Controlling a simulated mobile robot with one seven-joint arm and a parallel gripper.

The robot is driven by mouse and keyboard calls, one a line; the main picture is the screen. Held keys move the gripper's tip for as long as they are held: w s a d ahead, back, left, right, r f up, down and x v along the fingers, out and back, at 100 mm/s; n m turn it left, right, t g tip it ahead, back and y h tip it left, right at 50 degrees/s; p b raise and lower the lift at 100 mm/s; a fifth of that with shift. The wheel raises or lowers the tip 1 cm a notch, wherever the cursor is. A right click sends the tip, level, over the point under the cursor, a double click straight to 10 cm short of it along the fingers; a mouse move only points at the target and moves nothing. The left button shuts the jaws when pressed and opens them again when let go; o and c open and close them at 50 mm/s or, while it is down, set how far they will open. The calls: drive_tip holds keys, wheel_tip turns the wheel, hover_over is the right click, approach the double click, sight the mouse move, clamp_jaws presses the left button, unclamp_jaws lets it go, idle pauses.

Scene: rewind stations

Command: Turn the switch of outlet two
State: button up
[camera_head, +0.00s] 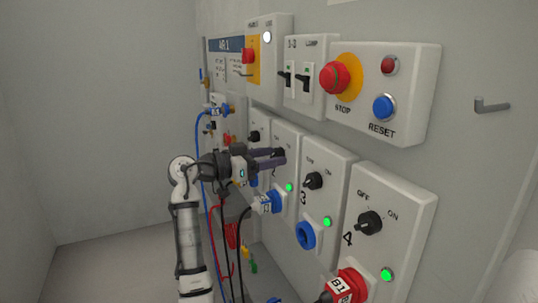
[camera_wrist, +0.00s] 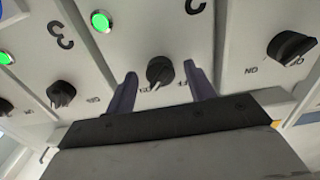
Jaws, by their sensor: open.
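The switch of outlet two is a black rotary knob (camera_wrist: 160,71) on a white panel (camera_head: 291,150) with a green light lit (camera_head: 290,187). In the wrist view it sits between the two purple fingers of my gripper (camera_wrist: 160,74), which are open with a gap on each side. The knob's white mark points down in that view, between the ON and OFF labels. In the head view my gripper (camera_head: 280,156) reaches the panel from the left and mostly hides this knob. I cannot tell how deep the fingers reach along it.
Outlet three's knob (camera_head: 313,181) and outlet four's knob (camera_head: 370,223) are to the right. A blue plug (camera_head: 266,203) with a cable sits below my gripper. The STOP button (camera_head: 335,78) and RESET button (camera_head: 384,107) are above. Free floor lies at the left.

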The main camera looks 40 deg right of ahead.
drive_tip(key=shift+d, duration=0.1)
drive_tip(key=c, duration=1)
drive_tip(key=n+p, duration=0.2)
drive_tip(key=n, duration=0.2)
drive_tip(key=shift+r+p, duration=0.2)
drive_tip(key=shift+p, duration=0.2)
drive_tip(key=n+p, duration=0.3)
drive_tip(key=n, duration=0.2)
drive_tip(key=shift+s+r, duration=0.1)
drive_tip(key=n+p, duration=0.5)
drive_tip(key=n, duration=0.1)
drive_tip(key=shift+p, duration=0.4)
drive_tip(key=shift+n+p, duration=1.25)
drive_tip(key=shift+n, duration=0.15)
